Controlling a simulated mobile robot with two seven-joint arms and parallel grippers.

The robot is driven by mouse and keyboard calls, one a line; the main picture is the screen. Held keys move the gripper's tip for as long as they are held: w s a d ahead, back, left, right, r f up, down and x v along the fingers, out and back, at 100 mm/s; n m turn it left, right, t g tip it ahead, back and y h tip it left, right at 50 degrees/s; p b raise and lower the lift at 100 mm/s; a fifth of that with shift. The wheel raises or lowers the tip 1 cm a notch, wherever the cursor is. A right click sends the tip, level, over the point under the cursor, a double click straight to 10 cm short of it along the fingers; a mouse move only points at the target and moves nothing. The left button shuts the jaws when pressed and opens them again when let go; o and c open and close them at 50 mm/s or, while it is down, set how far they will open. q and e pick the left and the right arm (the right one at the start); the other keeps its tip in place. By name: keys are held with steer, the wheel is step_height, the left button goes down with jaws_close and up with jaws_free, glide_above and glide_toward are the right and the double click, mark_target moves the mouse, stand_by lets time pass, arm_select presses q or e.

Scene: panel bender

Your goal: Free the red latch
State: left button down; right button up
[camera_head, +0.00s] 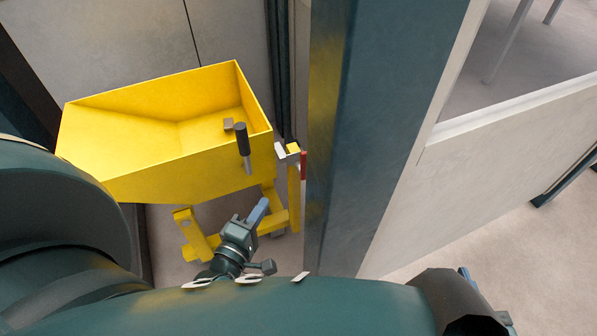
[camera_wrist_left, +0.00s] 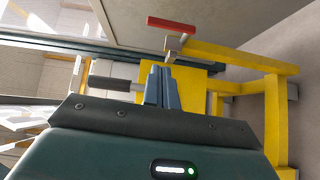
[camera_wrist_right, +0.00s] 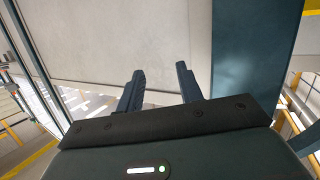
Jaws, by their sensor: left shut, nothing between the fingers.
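The red latch (camera_head: 303,165) is a small red bar on a grey metal piece at the right side of the yellow cart, close to the blue post. In the left wrist view the red latch (camera_wrist_left: 172,25) shows beyond and above the fingertips, apart from them. My left gripper (camera_head: 262,206) is shut and empty, below the latch and in front of the cart's frame; its fingers (camera_wrist_left: 160,75) are together. My right gripper (camera_wrist_right: 158,80) is open with nothing between its fingers, facing a pale panel. In the head view it is mostly hidden behind my arm.
The yellow cart (camera_head: 130,172) has an open hopper and a dark-gripped lever (camera_head: 242,140) on its near side. The blue post (camera_head: 370,110) stands just right of the latch. A pale panel (camera_head: 500,160) lies beyond the post. Bare floor (camera_head: 510,235) shows at right.

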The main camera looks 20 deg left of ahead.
arm_select(q)
steer(key=shift+w+a+f+n, duration=0.25)
steer(key=shift+a+n, duration=0.15)
steer(key=shift+n, duration=0.1)
arm_select(e)
steer(key=shift+w+f, duration=0.1)
steer(key=shift+w, duration=0.1)
arm_select(q)
steer(key=w+d+b, duration=0.2)
steer(key=w, duration=1)
steer(key=shift+w, duration=0.4)
arm_select(e)
steer(key=shift+w+a+n+t+y, duration=0.25)
steer(key=shift+n+t+y, duration=0.25)
steer(key=shift+t, duration=0.3)
steer(key=shift+s, duration=0.15)
